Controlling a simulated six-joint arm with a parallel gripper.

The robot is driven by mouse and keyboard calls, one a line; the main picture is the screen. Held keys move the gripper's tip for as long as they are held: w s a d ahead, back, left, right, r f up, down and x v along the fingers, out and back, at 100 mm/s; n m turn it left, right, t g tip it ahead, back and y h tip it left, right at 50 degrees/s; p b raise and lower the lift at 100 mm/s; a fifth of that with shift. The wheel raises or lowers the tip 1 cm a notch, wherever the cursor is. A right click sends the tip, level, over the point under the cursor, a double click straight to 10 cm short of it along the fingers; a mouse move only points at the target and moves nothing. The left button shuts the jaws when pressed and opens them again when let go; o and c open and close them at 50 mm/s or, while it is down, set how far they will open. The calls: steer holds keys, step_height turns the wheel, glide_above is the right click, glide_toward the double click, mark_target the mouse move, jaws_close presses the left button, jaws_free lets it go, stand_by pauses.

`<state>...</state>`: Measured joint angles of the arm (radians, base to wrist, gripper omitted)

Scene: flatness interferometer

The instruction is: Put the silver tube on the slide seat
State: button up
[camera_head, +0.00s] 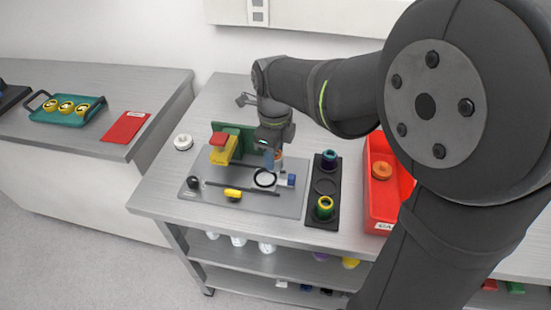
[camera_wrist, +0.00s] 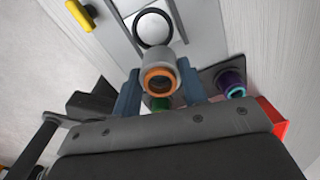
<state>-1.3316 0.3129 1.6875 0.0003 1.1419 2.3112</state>
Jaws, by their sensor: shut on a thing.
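My gripper (camera_wrist: 160,82) is shut on the silver tube (camera_wrist: 158,60), a short grey cylinder with an orange ring at its near end, between two blue fingers. In the head view my gripper (camera_head: 273,160) hangs over the right half of the grey instrument plate (camera_head: 285,205), and the tube is mostly hidden there. A black ring around a white disc (camera_head: 264,178), perhaps the slide seat, lies on the plate close by; it also shows just beyond the tube in the wrist view (camera_wrist: 153,28). I cannot tell the height of the tube above the plate.
A yellow piece (camera_head: 232,194) and dark knob (camera_head: 193,182) are at left. A black holder (camera_head: 323,215) with two coloured tubes and a red bin (camera_head: 375,205) are right.

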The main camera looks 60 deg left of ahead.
steer(key=shift+s+a+f, duration=0.85)
steer(key=shift+s+a, duration=0.05)
steer(key=shift+f, duration=1.9)
steer(key=shift+f, duration=0.15)
steer(key=o, duration=1)
step_height(320, 180, up, 12)
steer(key=shift+r, duration=0.15)
